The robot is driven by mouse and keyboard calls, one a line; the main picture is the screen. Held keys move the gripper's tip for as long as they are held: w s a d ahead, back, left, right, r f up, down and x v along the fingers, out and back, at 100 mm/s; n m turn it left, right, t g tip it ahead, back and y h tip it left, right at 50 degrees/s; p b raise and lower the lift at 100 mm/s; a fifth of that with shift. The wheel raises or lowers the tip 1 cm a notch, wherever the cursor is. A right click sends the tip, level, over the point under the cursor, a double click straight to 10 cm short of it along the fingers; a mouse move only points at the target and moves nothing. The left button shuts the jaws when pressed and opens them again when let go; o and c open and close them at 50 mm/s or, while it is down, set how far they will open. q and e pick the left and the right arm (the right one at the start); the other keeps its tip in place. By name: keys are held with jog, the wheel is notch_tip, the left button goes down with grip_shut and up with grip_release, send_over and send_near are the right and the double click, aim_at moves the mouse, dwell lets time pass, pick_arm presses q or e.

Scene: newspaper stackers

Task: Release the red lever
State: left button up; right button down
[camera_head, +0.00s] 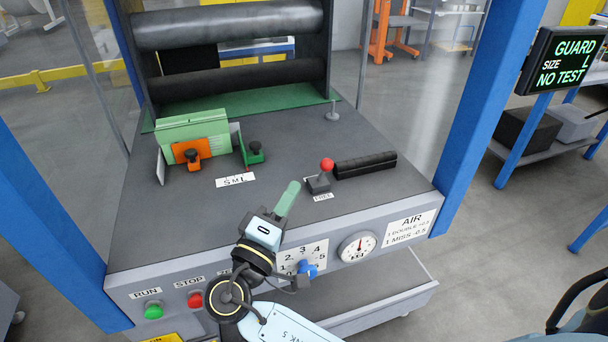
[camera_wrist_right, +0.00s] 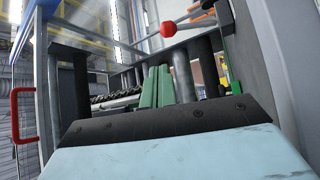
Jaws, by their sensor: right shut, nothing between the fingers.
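The red lever (camera_head: 327,165) has a round red knob on a short stem above a small dark block on the grey machine top. A label reading "FREE" lies just in front of it. The red knob also shows near the top of the right wrist view (camera_wrist_right: 168,29), on a thin rod. My right gripper (camera_head: 292,187) is shut and empty, its green fingers together. In the head view its tips appear to the left of and nearer than the lever, apart from it. The green fingers also show in the right wrist view (camera_wrist_right: 156,86). My left gripper is not in view.
A black ribbed bar (camera_head: 365,165) lies right of the lever. A green guide with an orange clamp (camera_head: 190,150) stands at the left. Dark rollers (camera_head: 230,27) span the back. A blue dial knob (camera_head: 308,268) and a gauge (camera_head: 357,247) are on the front panel.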

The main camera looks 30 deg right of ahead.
jog(key=shift+s+a, duration=0.45)
jog(key=shift+a, duration=0.15)
jog(key=shift+s+a, duration=0.4)
jog(key=shift+a, duration=0.2)
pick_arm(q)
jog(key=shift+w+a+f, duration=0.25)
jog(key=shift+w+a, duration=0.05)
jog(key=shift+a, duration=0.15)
pick_arm(e)
jog(key=shift+s+a, duration=0.35)
jog(key=shift+a, duration=0.15)
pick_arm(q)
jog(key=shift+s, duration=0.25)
